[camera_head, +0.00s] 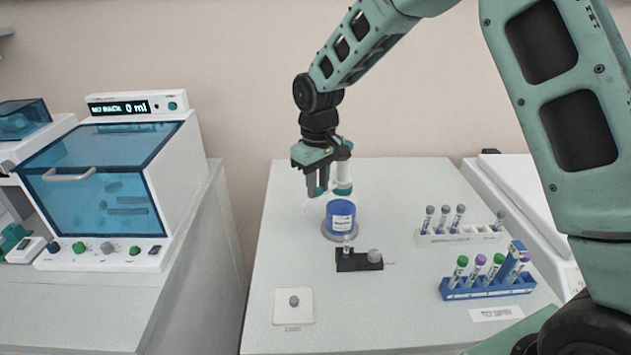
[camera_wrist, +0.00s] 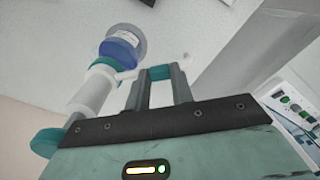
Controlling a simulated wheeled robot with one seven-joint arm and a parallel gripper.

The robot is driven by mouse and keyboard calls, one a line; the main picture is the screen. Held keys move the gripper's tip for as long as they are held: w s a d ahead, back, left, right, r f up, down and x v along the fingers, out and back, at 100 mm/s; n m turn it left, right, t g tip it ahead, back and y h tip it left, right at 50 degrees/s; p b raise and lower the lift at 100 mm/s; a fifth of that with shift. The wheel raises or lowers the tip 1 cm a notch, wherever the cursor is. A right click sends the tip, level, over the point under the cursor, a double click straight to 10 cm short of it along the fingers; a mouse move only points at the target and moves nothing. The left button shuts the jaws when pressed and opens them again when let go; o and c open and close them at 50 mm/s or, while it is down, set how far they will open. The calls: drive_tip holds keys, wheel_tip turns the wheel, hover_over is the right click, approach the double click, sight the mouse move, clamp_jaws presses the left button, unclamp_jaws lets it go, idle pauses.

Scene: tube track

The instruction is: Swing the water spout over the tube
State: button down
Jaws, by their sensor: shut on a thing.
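The water dispenser (camera_head: 341,217) stands near the middle of the bench, with a blue labelled lower part on a grey round base. In the wrist view its white body (camera_wrist: 92,90) shows on the left. The thin white water spout (camera_wrist: 128,74) runs from its teal collar to my fingers, and a pale tip shows beyond them. My gripper (camera_head: 318,193) is beside the dispenser's upper part; in the wrist view its fingers (camera_wrist: 158,75) are shut on the spout. A clear tube (camera_head: 347,243) stands upright in a small black holder (camera_head: 352,262) in front of the dispenser.
A grey cap (camera_head: 375,256) sits on the holder's right. A white rack (camera_head: 458,237) and a blue rack (camera_head: 489,287) with several capped tubes stand at the right. A square white pad (camera_head: 293,306) lies front left. A blue-windowed machine (camera_head: 106,190) stands on the left bench, across a gap.

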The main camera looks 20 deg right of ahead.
drive_tip(key=s+d+n+p, duration=0.3)
drive_tip(key=s+d+n, duration=0.1)
drive_tip(key=n, duration=0.5)
drive_tip(key=shift+s+d+n, duration=0.3)
drive_tip(key=shift+d, duration=0.3)
drive_tip(key=c, duration=1.5)
unclamp_jaws()
drive_tip(key=shift+r, duration=0.1)
wheel_tip(320, 180, up, 17)
drive_tip(key=b, duration=0.2)
drive_tip(key=shift+r+b, duration=0.15)
drive_tip(key=shift+b, duration=0.15)
